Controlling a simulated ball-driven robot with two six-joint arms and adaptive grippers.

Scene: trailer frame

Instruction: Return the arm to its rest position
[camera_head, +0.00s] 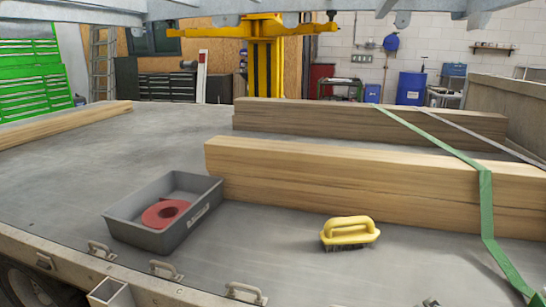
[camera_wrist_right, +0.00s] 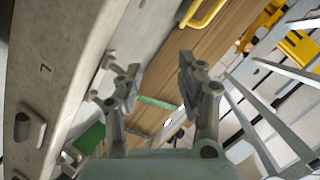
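My right gripper (camera_wrist_right: 158,82) shows in the right wrist view. Its two grey fingers stand well apart, with nothing held between them. It hangs clear of any surface, with a metal edge, wood and a green strip behind it at a steep tilt. Neither arm shows in the head view, and my left gripper is in neither view.
On the grey trailer bed stand a grey tray (camera_head: 122,222) holding a red ring-shaped thing (camera_head: 152,216), a yellow-handled brush (camera_head: 350,231) and timber stacks (camera_head: 330,180). A green strap (camera_head: 487,210) crosses the timber. Metal lashing rings (camera_head: 166,268) line the near edge.

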